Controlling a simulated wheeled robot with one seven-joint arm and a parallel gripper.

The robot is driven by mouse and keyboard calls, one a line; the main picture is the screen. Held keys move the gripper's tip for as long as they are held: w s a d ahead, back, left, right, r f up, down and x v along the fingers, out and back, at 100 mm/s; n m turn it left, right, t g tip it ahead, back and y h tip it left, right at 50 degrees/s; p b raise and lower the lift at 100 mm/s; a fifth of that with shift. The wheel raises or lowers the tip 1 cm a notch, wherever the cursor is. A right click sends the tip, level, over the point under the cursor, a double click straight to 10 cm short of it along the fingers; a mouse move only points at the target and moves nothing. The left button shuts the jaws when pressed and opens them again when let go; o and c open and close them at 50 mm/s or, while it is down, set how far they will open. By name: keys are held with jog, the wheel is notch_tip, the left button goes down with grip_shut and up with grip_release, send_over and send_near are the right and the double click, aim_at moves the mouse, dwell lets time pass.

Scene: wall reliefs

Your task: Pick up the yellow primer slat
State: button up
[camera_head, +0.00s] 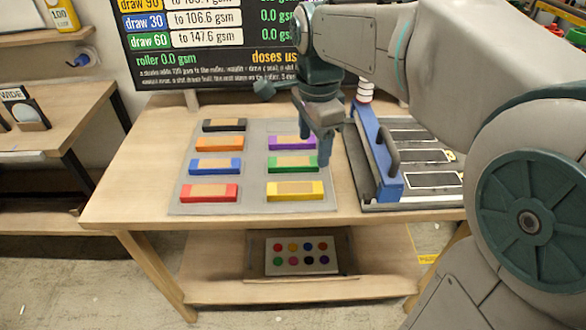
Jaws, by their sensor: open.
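The yellow primer slat (295,191) lies flat at the front right of a grey board (250,140) on the wooden table. It has a tan patch on its top. My gripper (314,138) is open and points down above the right column of the board, behind the yellow slat and apart from it. The gripper partly covers the purple slat (284,143). The green slat (291,164) lies between the purple and yellow ones.
Black (224,125), orange (219,143), blue (216,165) and red (209,193) slats form the left column. A blue bar with a dark handle (380,160) stands on a tray at the right. A sign (210,45) rises behind. A lower shelf holds a card of coloured dots (301,256).

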aim_at(295, 188)
jog(key=w+a+f+m+b, duration=0.1)
jog(key=f, duration=0.4)
jog(key=w+a+f+m+b, duration=0.1)
jog(key=f, duration=0.4)
jog(key=w+a+f+m+b, duration=0.1)
jog(key=f+m+b, duration=0.1)
jog(key=f, duration=0.3)
jog(key=shift+a+g, duration=0.2)
jog(key=shift+g, duration=0.1)
jog(key=c, duration=1.1)
